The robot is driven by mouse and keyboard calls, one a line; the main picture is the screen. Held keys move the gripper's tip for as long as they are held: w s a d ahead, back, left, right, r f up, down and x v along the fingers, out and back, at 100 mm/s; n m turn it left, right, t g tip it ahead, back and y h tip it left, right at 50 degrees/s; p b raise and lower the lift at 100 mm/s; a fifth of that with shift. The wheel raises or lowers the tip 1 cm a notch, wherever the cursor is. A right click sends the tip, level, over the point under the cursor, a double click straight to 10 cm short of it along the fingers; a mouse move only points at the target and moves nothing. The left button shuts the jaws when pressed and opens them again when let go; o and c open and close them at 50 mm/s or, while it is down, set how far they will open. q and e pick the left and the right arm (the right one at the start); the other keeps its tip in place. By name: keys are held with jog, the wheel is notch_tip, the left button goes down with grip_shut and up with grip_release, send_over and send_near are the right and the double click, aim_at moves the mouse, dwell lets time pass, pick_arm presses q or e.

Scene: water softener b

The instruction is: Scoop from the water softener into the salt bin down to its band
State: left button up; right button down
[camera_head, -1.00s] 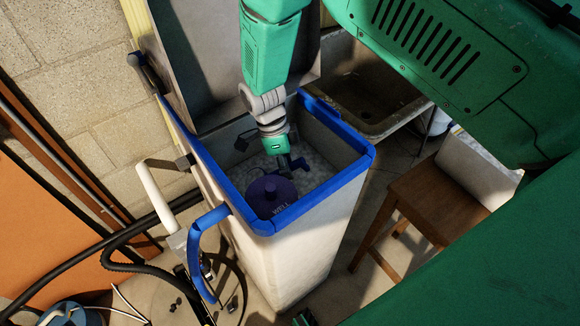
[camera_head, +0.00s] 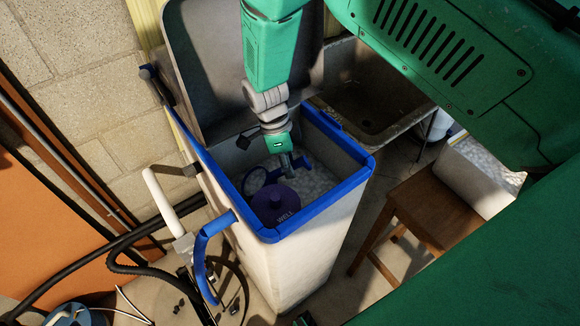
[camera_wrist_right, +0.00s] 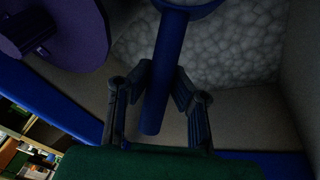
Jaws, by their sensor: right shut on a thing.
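The water softener (camera_head: 318,232) is a tall white tank with a blue rim and an open top. Whitish salt pellets (camera_head: 318,180) lie inside, beside a purple well cap (camera_head: 274,203) marked WELL. My right gripper (camera_head: 287,166) reaches down inside the tank and is shut on the blue handle of a scoop (camera_wrist_right: 160,85). The scoop's bowl is mostly cut off at the top of the wrist view, over the pellets. The salt bin (camera_head: 478,180) is a pale container with pellets in it on a wooden stool at right; its band cannot be made out. My left gripper is not in view.
A raised grey lid (camera_head: 205,75) stands behind the tank. A utility sink (camera_head: 375,110) is behind at right. Pipes and a black hose (camera_head: 125,245) run along the left side. The wooden stool (camera_head: 415,205) stands right of the tank, with a floor gap between.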

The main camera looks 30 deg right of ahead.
jog(key=r+p, duration=0.1)
jog(key=r, duration=0.1)
jog(key=r+p, duration=0.2)
jog(key=r, duration=0.1)
jog(key=d+r+p, duration=0.1)
jog(key=r+p, duration=0.1)
jog(key=shift+r, duration=0.35)
notch_tip(320, 180, up, 9)
jog(key=p, duration=0.3)
jog(key=shift+a+p, duration=0.15)
jog(key=shift+p, duration=0.15)
jog(key=shift+a, duration=0.1)
jog(key=t+y, duration=0.1)
jog(key=y, duration=0.2)
jog(key=t+y+b, duration=0.1)
jog(key=t+y, duration=0.1)
jog(key=y, duration=0.1)
jog(key=shift+n+y+b, duration=0.3)
jog(key=shift+a, duration=0.1)
